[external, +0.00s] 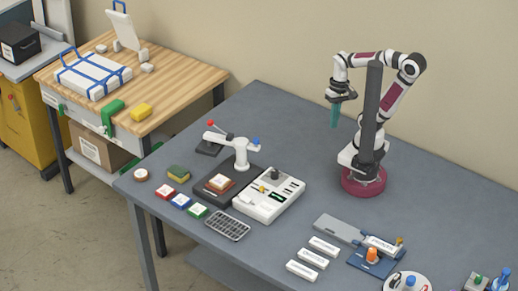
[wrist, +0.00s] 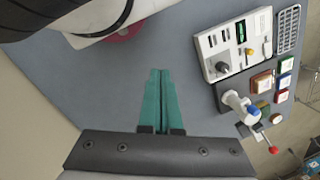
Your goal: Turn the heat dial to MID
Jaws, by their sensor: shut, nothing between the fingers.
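A white control box (external: 262,207) stands on the grey table, left of my arm. It carries a black knob (external: 275,174), which looks like the heat dial, and a small yellow part beside it. In the wrist view the white box (wrist: 212,44) is at the upper right, with the black knob (wrist: 222,66) near its lower left corner. The dial's markings and setting are too small to read. My gripper (external: 335,126) has teal fingers pointing down, high above the table and well right of the box. In the wrist view my gripper (wrist: 160,72) is shut and empty.
A press with a white arm (external: 240,150) and a blue-tipped end stands beside the box. Small colored blocks (external: 181,201) and a dark grid tray (external: 228,226) lie at its left. A blue fixture (external: 372,262) is at the front. Table between my gripper and the box is clear.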

